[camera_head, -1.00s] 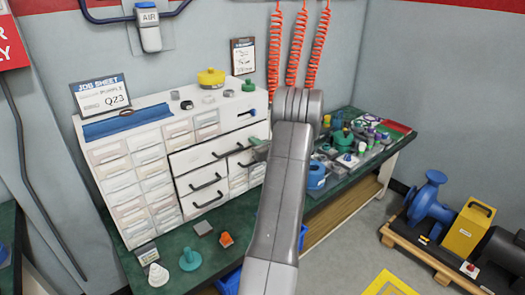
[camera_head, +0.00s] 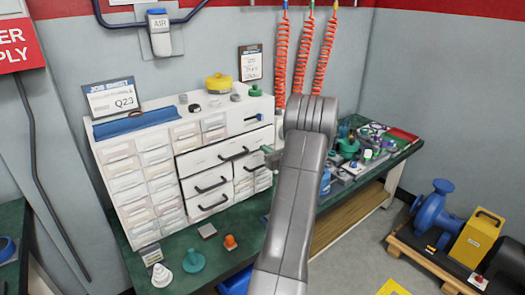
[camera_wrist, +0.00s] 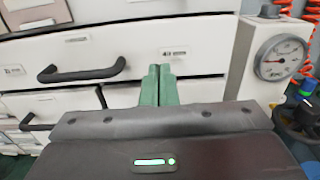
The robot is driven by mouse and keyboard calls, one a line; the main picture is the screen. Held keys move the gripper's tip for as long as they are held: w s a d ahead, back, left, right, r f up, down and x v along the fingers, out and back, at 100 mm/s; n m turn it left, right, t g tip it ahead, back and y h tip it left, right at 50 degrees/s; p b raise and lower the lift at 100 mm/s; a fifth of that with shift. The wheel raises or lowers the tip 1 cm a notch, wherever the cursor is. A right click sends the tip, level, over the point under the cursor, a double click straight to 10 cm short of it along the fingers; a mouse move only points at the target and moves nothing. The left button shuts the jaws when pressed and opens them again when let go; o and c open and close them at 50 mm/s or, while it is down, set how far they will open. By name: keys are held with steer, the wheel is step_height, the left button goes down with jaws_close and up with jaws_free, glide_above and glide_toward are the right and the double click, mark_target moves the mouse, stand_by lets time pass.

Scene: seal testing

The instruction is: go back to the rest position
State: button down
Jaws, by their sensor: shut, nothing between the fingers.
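My arm crosses the middle of the head view. My gripper (camera_wrist: 158,78) shows in the wrist view as two green fingers side by side, shut with nothing between them. In the head view the gripper (camera_head: 268,150) is a small green tip just left of my arm's bend, in front of the white drawer cabinet (camera_head: 165,124). In the wrist view the fingertips point at the cabinet's drawer front (camera_wrist: 205,58), right of a black handle (camera_wrist: 82,70). I cannot tell how far apart they are.
A pressure gauge (camera_wrist: 281,57) stands right of the fingers. The green bench (camera_head: 215,247) holds a white cone (camera_head: 161,275), a teal part (camera_head: 193,261) and an orange part (camera_head: 230,242). Several fittings crowd the bench's right end. A blue pump (camera_head: 433,207) sits on a floor pallet at right.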

mark_target(255, 143)
steer(key=v, duration=0.9)
steer(key=shift+s+d+b, duration=0.25)
steer(key=shift+b, duration=0.05)
steer(key=shift+f, duration=0.1)
steer(key=p+x, duration=0.1)
steer(key=x, duration=1.2)
steer(key=shift+w+a+p, duration=0.15)
steer(key=shift+w+p, duration=0.1)
steer(key=shift+p, duration=0.15)
